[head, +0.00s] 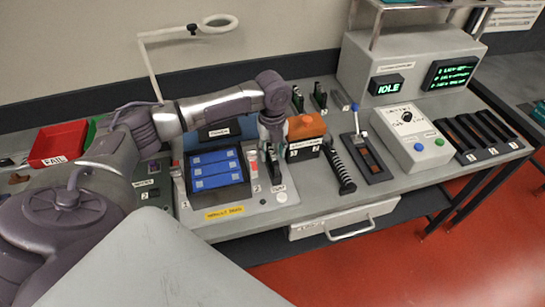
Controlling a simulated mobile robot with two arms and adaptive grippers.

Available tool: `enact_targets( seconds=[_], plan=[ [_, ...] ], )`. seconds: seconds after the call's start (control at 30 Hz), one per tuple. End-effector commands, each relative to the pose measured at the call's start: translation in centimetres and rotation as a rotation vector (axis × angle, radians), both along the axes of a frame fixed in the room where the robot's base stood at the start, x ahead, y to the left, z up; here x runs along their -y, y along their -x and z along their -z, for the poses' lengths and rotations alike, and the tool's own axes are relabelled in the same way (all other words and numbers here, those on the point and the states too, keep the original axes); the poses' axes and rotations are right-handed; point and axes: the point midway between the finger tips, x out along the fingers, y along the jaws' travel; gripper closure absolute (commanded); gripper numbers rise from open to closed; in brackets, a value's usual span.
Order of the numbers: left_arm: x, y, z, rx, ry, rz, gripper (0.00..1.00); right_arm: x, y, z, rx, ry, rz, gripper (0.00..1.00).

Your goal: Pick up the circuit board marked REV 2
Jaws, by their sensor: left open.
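No marking REV 2 is readable on any board at this size. Two small upright green-and-black pieces, which look like circuit boards, stand at the back of the bench, one on the left (298,98) and one on the right (319,97). My right gripper is not in view.
An orange-topped block (306,126) stands close right of my gripper. Further right are a lever unit (364,150), a control box (410,138) and a dark slotted rack (480,137). A red FAIL bin (58,144) is at left. A lamp (218,24) arches over the back.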

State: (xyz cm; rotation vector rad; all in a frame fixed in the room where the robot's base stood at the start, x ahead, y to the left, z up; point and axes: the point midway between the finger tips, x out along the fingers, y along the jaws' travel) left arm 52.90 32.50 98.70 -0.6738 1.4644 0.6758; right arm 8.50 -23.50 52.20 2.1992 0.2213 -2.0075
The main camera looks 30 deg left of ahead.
Motion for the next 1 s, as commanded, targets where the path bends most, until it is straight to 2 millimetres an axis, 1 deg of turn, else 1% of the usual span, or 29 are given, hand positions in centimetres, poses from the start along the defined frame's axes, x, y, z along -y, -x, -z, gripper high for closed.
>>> enact_targets(
  seconds=[0.03, 0.13, 0.37, 0.47, 0.6, 0.63, 0.67, 1.0],
  plan=[
    [0.0, 0.0, 0.5, -0.001, 0.0, 0.0, 0.54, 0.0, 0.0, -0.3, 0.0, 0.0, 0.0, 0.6],
    [0.0, 0.0, 1.3, 0.0, 0.0, 0.001, 0.54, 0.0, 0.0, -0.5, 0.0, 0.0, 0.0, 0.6],
    [0.0, 0.0, 1.5, 0.002, -0.001, 0.001, 0.54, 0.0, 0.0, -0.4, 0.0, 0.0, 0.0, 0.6],
    [0.0, 0.0, 1.5, 0.001, 0.0, 0.001, 0.69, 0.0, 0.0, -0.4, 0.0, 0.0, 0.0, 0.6],
    [0.0, 0.0, 1.5, 0.001, 0.0, 0.0, 0.93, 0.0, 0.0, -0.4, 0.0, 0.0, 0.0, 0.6],
    [0.0, 0.0, 1.5, 0.001, 0.0, 0.0, 0.97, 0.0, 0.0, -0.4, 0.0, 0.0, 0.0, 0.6],
    [0.0, 0.0, 1.5, 0.001, 0.0, 0.0, 1.0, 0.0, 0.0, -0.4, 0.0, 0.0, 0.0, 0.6],
    [0.0, -0.1, 1.4, 0.003, 0.0, 0.0, 1.0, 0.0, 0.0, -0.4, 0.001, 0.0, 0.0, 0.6]
  ],
)
